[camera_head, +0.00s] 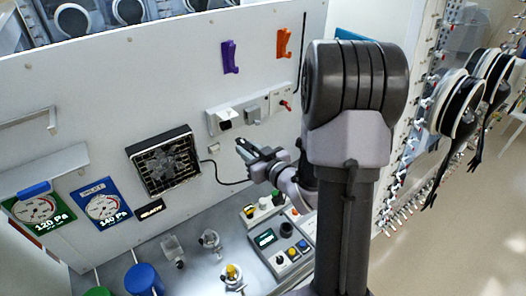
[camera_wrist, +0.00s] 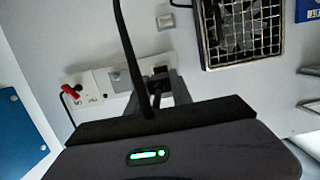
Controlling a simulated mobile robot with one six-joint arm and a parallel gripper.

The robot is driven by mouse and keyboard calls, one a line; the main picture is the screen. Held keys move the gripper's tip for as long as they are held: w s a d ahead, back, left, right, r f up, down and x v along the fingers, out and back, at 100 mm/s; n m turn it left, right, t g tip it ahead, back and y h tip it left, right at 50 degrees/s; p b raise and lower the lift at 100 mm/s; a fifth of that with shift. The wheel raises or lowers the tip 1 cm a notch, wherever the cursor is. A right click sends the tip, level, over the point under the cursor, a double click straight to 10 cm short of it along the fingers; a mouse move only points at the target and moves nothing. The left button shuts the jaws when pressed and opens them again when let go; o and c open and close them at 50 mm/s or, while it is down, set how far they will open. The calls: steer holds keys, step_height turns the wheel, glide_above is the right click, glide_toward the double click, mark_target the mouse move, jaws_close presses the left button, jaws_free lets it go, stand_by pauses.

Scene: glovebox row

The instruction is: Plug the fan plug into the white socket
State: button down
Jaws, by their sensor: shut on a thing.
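My gripper (camera_head: 243,148) is held out in front of the wall panel, below the socket strip. In the wrist view its fingers (camera_wrist: 160,92) are shut on the dark fan plug (camera_wrist: 156,86), with a black cable running up from it. In the head view the plug is hard to make out at the fingertips. The white socket (camera_head: 218,116) with a dark face is at the left end of the strip. In the wrist view it (camera_wrist: 155,63) lies just beyond the plug. I cannot tell whether they touch. The fan (camera_head: 163,160) hangs left of the gripper.
A grey socket (camera_head: 251,115) and a white one with a red plug (camera_head: 285,103) continue the strip to the right. Purple (camera_head: 230,57) and orange (camera_head: 283,44) hooks are above. Button boxes (camera_head: 284,250) and valves (camera_head: 209,241) stand on the bench below.

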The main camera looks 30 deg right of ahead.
mark_target(242, 140)
steer(key=shift+d+r, duration=0.1)
steer(key=shift+w+d+f+b, duration=0.1)
steer(key=shift+d+f+b, duration=0.1)
steer(key=shift+b, duration=0.15)
steer(key=shift+w+b, duration=0.1)
steer(key=shift+b, duration=0.25)
steer(key=shift+w+a+r+b, duration=0.1)
steer(key=shift+w+b, duration=0.2)
steer(key=shift+w, duration=1.1)
steer(key=shift+w+a+b, duration=0.1)
steer(key=shift+w+b, duration=0.2)
steer(key=shift+w, duration=1.1)
steer(key=shift+b, duration=1.3)
steer(key=shift+w, duration=1.3)
steer(key=c, duration=1.1)
jaws_free()
steer(key=shift+w, duration=0.15)
steer(key=shift+o, duration=0.2)
